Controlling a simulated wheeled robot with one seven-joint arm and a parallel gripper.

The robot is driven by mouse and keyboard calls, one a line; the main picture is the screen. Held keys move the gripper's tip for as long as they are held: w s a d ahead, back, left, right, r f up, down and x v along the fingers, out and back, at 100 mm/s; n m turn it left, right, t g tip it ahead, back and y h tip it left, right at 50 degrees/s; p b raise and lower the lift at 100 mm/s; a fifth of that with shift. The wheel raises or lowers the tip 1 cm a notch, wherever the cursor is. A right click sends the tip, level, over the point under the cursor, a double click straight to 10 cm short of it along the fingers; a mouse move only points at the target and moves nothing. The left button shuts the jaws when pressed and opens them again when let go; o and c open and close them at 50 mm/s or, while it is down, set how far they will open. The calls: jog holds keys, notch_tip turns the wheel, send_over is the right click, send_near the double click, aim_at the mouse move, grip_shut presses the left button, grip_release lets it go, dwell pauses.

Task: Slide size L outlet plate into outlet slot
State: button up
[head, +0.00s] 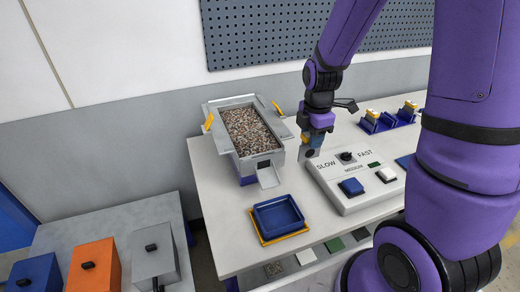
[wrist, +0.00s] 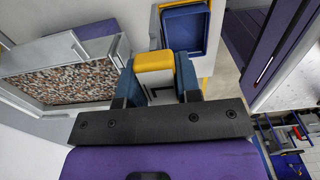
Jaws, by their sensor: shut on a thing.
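My gripper (head: 311,145) is shut on a yellow-topped handle (wrist: 155,62), with a blue finger on each side of it in the wrist view. The hopper is full of mixed pebbles (head: 250,130). Its outlet is at the front, above a small grey chute (head: 267,175); the slot itself cannot be made out.
A blue tray (head: 278,215) on a yellow base lies in front of the chute. A control panel (head: 352,180) marked SLOW, MEDIUM and FAST stands to the right. Blue holders with yellow-topped pieces (head: 378,120) are behind it. Blue, orange and grey boxes stand lower left.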

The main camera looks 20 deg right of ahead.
jog(key=w+a+f, duration=0.5)
jog(key=w+a, duration=0.3)
jog(key=a, duration=0.3)
jog(key=shift+w, duration=0.4)
jog(key=shift+f, duration=0.55)
jog(key=o, duration=0.9)
notch_tip(320, 180, up, 13)
jog(key=shift+d+r, duration=0.1)
jog(key=shift+r, duration=0.1)
